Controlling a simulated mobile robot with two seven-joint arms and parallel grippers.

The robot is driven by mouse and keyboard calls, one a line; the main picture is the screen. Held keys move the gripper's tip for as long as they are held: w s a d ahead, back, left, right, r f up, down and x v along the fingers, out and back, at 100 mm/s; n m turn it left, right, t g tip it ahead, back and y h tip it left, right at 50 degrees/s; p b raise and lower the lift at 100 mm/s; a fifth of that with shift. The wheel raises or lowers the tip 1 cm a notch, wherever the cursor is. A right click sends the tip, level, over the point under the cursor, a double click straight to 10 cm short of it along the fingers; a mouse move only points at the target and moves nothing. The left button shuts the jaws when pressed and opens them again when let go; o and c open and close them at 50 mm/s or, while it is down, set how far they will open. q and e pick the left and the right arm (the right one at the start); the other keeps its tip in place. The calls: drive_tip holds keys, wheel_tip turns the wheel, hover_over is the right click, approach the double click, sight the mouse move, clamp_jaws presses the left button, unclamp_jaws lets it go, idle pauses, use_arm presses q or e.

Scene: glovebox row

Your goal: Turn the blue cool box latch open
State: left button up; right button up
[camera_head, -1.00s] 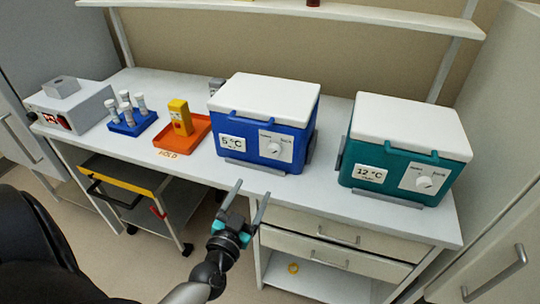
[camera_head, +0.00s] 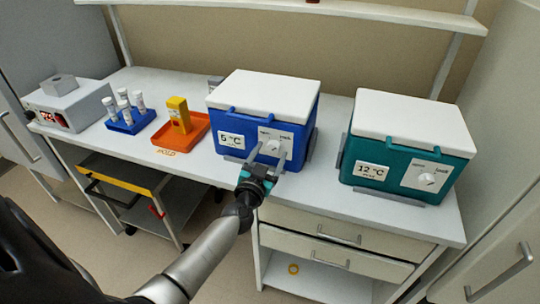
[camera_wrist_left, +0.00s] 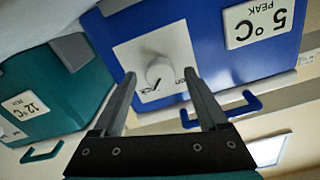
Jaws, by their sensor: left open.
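The blue cool box (camera_head: 232,112) with a white lid stands on the bench, its front carrying a "5 °C" label and a white latch plate. The round white latch knob (camera_head: 272,147) sits on that plate; in the left wrist view the knob (camera_wrist_left: 159,73) shows just beyond and between my fingers. My left gripper (camera_head: 267,160) is open in front of the plate, one finger on each side of the knob. In the wrist view the left gripper (camera_wrist_left: 163,85) shows a gap around the knob; I cannot tell whether either finger touches it. My right gripper is not in view.
A teal cool box (camera_head: 388,150) labelled 12 °C stands to the right. An orange tray (camera_head: 196,137) with a yellow device (camera_head: 180,114), a blue tube rack (camera_head: 133,125) and a grey instrument (camera_head: 72,104) stand to the left. Drawers (camera_head: 340,232) lie below the bench edge.

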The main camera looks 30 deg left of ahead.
use_arm(q)
drive_tip(key=shift+w, duration=0.1)
clamp_jaws()
idle(0.7)
